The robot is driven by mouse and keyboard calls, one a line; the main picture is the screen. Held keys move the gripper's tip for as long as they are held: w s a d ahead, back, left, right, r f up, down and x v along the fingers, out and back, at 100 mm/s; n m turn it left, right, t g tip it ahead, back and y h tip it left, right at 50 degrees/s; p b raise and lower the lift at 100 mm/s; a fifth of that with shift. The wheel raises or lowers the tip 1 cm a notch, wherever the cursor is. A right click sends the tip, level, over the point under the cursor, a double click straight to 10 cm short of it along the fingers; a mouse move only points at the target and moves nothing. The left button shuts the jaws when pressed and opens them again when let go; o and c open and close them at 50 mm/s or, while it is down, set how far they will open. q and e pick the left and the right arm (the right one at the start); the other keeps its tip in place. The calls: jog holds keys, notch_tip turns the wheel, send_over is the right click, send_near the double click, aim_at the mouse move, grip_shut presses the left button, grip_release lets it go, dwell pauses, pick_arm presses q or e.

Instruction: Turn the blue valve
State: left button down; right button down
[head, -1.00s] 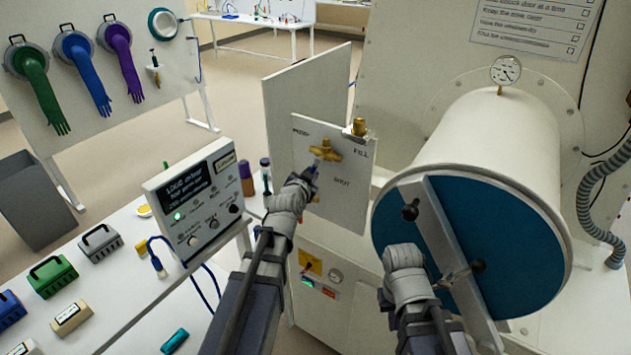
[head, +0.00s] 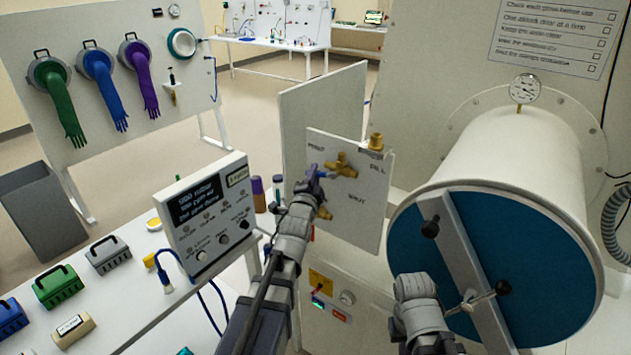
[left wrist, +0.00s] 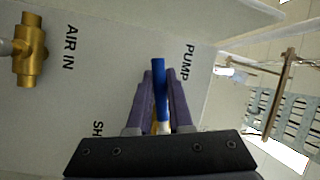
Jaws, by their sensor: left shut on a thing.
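The blue valve's brass body (head: 343,166) sits on the white panel (head: 366,212), among printed labels that include PUMP, FILL and SHUT. My left gripper (head: 315,172) is at the left of that body, near the PUMP label. In the left wrist view its purple fingers (left wrist: 160,95) are shut on the blue handle (left wrist: 158,76), whose tip sticks out beyond them beside PUMP. The brass body is mostly hidden there by the gripper. My right arm is low in the head view, before the round door; its fingers are hidden.
A second brass fitting (left wrist: 29,50) is by the AIR IN label; it shows partly behind my left arm in the head view (head: 325,212). The blue round door (head: 540,270) with a latch bar is at right. A control box (head: 207,212) stands left.

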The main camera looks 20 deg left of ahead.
pick_arm(q)
jog(key=shift+a+r+m+t+b, duration=0.15)
jog(key=shift+r+m+t, duration=0.25)
jog(key=shift+m, duration=0.45)
jog(key=shift+d+r+m+t+b, duration=0.1)
jog(key=shift+r+m+t+b, duration=0.15)
jog(key=shift+r+m, duration=0.45)
pick_arm(e)
jog(key=shift+a+f, duration=0.15)
jog(key=shift+f, duration=0.25)
pick_arm(q)
jog(key=shift+f+m, duration=0.15)
jog(key=shift+m, duration=0.1)
jog(key=c, duration=0.8)
grip_release()
jog(key=shift+c, duration=0.2)
jog(key=b+v, duration=0.1)
jog(key=v, duration=0.6)
jog(key=shift+s, duration=0.4)
pick_arm(e)
jog(key=shift+s+f, duration=0.7)
jog(key=shift+f, duration=0.05)
pick_arm(q)
jog(key=shift+a+f, duration=0.15)
